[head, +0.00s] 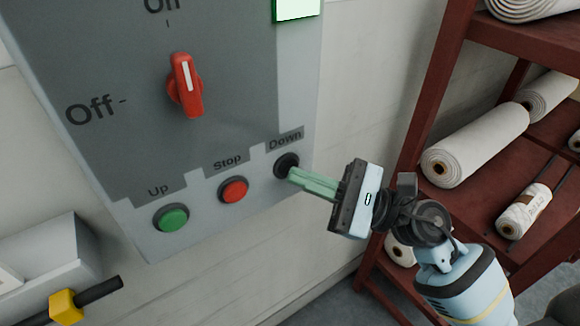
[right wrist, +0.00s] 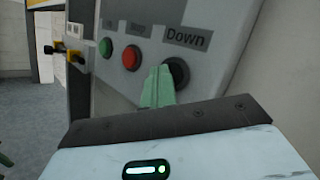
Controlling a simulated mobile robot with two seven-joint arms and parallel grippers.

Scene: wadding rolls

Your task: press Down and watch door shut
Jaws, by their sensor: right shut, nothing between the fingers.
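The grey control panel (head: 230,110) is on the wall, tilted in the head view. Its black Down button (head: 286,164) is at the lower right, under the label Down; it also shows in the right wrist view (right wrist: 177,70). My right gripper (head: 294,174) is shut and empty, with its green fingertips at the Down button's lower right edge. I cannot tell whether the tips touch it. In the right wrist view the fingertips (right wrist: 160,72) overlap the button's left side. The door is not in view. My left gripper is not in view.
The red Stop button (head: 233,190) and green Up button (head: 171,219) sit left of Down. A red rotary switch (head: 184,85) is above, its pointer upright. A dark red rack (head: 425,110) with white wadding rolls (head: 475,145) stands on the right, close to my right arm.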

